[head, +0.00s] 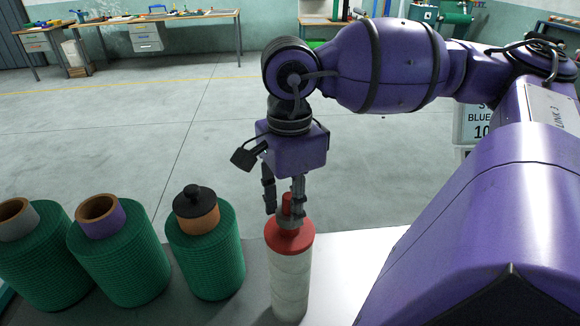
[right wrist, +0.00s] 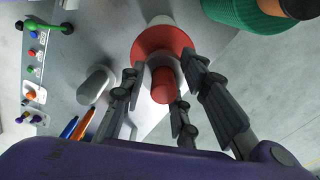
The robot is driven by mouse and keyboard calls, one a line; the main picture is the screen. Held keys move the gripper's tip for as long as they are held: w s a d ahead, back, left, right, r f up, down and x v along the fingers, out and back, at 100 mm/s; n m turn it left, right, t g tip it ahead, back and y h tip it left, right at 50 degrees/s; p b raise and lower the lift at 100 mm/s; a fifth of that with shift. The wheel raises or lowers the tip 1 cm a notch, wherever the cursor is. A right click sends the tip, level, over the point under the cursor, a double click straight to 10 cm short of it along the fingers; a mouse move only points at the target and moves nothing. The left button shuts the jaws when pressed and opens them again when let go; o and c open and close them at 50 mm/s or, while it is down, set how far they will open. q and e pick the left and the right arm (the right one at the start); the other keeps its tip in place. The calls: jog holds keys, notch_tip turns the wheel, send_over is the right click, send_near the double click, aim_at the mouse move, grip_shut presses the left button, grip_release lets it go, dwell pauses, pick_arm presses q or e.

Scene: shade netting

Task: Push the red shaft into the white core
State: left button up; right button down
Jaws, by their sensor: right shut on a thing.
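The white core (head: 290,285) stands upright on the pale table, and its end also shows in the right wrist view (right wrist: 161,20). The red shaft (head: 287,203) has a wide red flange (head: 296,242) at the core's top; any part inside the core is hidden. In the right wrist view the shaft's round red end (right wrist: 163,86) faces the camera. My right gripper (head: 281,214) points down from above and is shut on the red shaft, with its fingers on either side just above the flange. My left gripper is in neither view.

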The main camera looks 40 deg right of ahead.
jog(key=shift+f, duration=0.2)
dwell(0.5)
jog(key=c, duration=1.3)
grip_release()
jog(key=shift+o, duration=0.2)
notch_tip(320, 180, up, 12)
